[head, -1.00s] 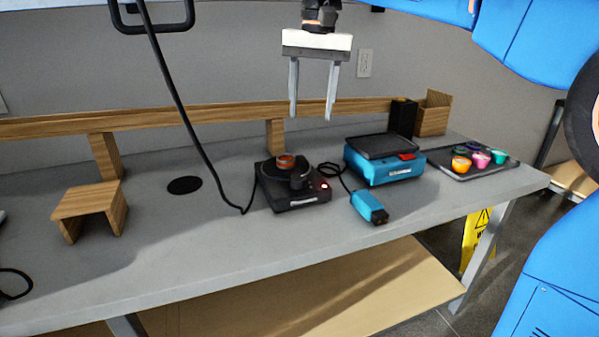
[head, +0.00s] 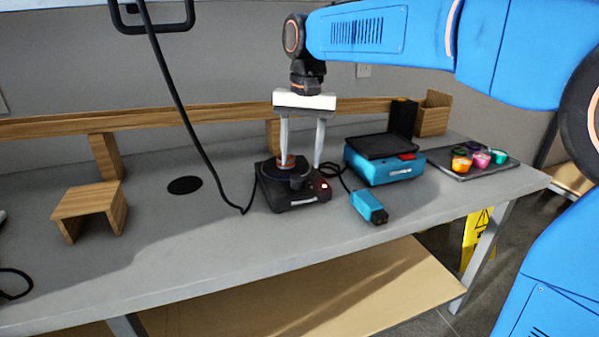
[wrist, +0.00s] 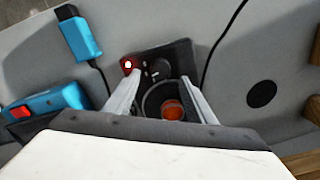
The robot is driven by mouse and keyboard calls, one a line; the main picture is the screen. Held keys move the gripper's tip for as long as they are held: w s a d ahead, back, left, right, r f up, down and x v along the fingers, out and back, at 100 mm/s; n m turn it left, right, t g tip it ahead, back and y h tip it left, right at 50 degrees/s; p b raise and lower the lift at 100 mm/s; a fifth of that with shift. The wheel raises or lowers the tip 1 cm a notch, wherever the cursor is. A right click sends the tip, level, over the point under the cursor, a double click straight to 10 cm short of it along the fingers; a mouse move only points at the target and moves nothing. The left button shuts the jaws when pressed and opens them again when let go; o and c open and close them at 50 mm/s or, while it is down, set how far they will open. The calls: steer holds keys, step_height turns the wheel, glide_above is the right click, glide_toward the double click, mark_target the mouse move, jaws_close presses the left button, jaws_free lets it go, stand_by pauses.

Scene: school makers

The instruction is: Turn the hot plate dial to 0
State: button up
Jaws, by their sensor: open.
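The black hot plate (head: 292,204) sits on the bench, with a glowing red light (head: 323,186) at its right. It also shows in the wrist view (wrist: 183,58). There its dark round dial (wrist: 160,69) lies beside the red light, with a small pale mark; I cannot read its setting. A dark round vessel with orange inside (wrist: 172,109) stands on the plate. My gripper (head: 300,166) is open and points down over the hot plate. In the wrist view its two fingers (wrist: 161,80) reach either side of the vessel, toward the dial; nothing is between them but open space above these.
A blue device with a black top (head: 383,160) stands to the right, with a small blue tool (head: 369,207) in front. A black cable (head: 200,150) hangs at the left. A tray of colored cups (head: 510,165) is far right. A wooden stand (head: 88,200) is left.

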mark_target(299, 177)
steer(key=shift+a+f, duration=0.2)
steer(key=shift+f, duration=2.3)
steer(key=shift+c, duration=0.3)
steer(key=c, duration=1)
